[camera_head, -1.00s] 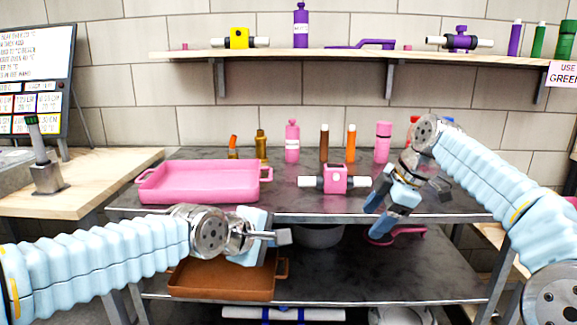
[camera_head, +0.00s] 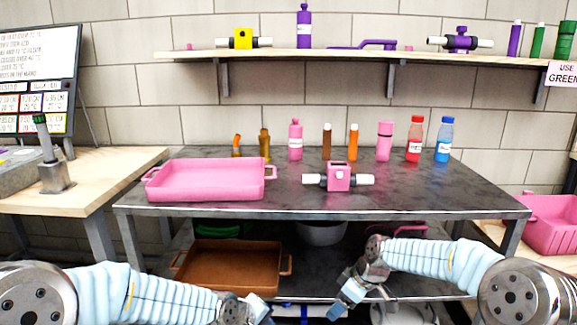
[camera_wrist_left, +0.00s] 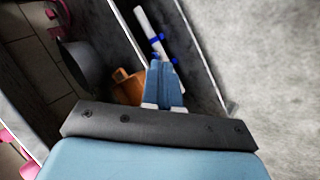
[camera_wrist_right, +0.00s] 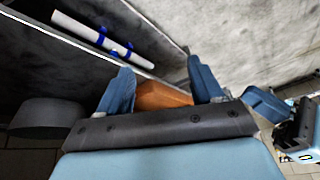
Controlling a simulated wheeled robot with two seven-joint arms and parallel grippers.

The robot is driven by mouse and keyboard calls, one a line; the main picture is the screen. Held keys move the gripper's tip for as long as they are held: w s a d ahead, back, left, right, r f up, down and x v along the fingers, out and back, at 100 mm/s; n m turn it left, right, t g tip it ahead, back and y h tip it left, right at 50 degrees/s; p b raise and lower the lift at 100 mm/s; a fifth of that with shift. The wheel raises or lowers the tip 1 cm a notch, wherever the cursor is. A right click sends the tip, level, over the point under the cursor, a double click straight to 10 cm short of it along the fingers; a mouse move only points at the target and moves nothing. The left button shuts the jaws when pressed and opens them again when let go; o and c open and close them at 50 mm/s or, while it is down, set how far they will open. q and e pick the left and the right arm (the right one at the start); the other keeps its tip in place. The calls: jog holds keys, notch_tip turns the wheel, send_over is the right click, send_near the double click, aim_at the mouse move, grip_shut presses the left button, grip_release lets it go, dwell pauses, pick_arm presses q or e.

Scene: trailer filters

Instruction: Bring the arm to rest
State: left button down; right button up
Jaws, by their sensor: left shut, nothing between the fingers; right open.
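My right gripper (camera_head: 345,299) is low in front of the cart, in the head view. In the right wrist view its two blue fingers (camera_wrist_right: 160,80) are spread apart with nothing held between them. My left gripper (camera_head: 256,308) is at the bottom of the head view, mostly cut off by the frame edge. In the left wrist view its blue fingers (camera_wrist_left: 165,82) are together and empty. Both arms are lowered below the cart's top shelf.
The cart top (camera_head: 420,190) holds a pink tray (camera_head: 205,190), a pink valve part (camera_head: 339,177) and several bottles. A brown tray (camera_head: 230,270) sits on the lower shelf. A pink bin (camera_head: 552,235) stands at right, a wooden table (camera_head: 100,185) at left.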

pick_arm(q)
jog(key=s+a+f+m+g, duration=0.2)
jog(key=s+f, duration=0.3)
jog(key=f, duration=0.4)
jog(key=s+a+f+m+g, duration=0.1)
jog(key=s+a+f, duration=0.1)
jog(key=s+f, duration=0.5)
pick_arm(e)
jog(key=s+a+f+m+g, duration=0.1)
jog(key=s+f+m, duration=0.2)
jog(key=s+f, duration=0.5)
jog(key=s+a+f+m, duration=0.2)
jog(key=s+f+m, duration=0.25)
jog(key=f, duration=0.75)
pick_arm(q)
jog(key=s+a+f+m+g, duration=0.1)
jog(key=s+f+m+g, duration=0.1)
jog(key=s+f, duration=0.8)
jog(key=shift+s+f+m+g, duration=0.3)
jog(key=shift+f+m, duration=0.2)
jog(key=shift+m, duration=0.2)
pick_arm(e)
jog(key=s+f+m, duration=0.2)
jog(key=s+f, duration=0.1)
jog(key=s, duration=0.5)
jog(key=s+f+m, duration=0.3)
jog(key=s, duration=0.6)
jog(key=shift+f+g, duration=0.15)
jog(key=shift+g, duration=0.15)
